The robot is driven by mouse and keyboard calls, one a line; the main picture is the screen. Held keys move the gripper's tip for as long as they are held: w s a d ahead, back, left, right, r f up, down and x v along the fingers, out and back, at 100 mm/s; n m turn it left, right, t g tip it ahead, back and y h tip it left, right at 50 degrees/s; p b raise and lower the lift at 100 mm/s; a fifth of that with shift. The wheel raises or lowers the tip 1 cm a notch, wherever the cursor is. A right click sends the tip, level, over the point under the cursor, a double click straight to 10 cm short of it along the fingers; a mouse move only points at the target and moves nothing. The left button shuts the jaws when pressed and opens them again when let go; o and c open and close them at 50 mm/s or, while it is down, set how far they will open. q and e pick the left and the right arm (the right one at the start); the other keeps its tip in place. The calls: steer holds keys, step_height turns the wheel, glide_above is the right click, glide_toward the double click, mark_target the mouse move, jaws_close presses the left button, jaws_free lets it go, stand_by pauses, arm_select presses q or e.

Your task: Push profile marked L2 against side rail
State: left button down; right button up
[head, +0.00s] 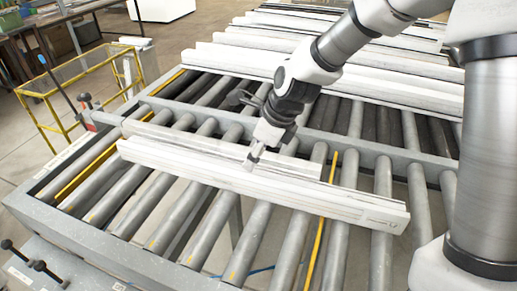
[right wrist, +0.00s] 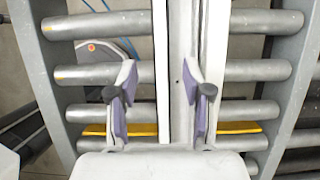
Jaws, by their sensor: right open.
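Two white profiles lie on the rollers in the head view: a longer front profile (head: 300,193) and a shorter rear profile (head: 215,142) close behind it. I cannot read an L2 mark on either. My right gripper (head: 252,160) points down at the front profile's upper edge, near its middle. In the right wrist view its purple-padded fingers (right wrist: 159,105) are spread, with white profile lengths (right wrist: 184,45) running between and beneath them. I cannot tell whether they touch. A grey rail (head: 400,154) runs behind the profiles. My left gripper is out of view.
More white profiles (head: 400,88) lie stacked beyond the rail. Yellow strips (head: 318,238) lie across the roller bed. A red-based clamp lever (head: 86,106) stands at the left corner, and dark-knobbed handles (head: 38,265) at the lower left. Bare rollers (head: 180,210) lie in front of the profiles.

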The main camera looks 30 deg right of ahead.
mark_target(242, 174)
steer(key=shift+w+a+f, duration=0.1)
steer(key=shift+w+a, duration=0.05)
steer(key=b+x, duration=0.2)
steer(key=x, duration=0.5)
steer(key=shift+w+f+b, duration=0.1)
steer(key=shift+f+b, duration=0.25)
steer(key=shift+b, duration=0.05)
steer(key=shift+r, duration=0.1)
steer(key=shift+c, duration=0.4)
jaws_close()
steer(key=shift+o, duration=0.4)
jaws_free()
steer(key=v, duration=1.2)
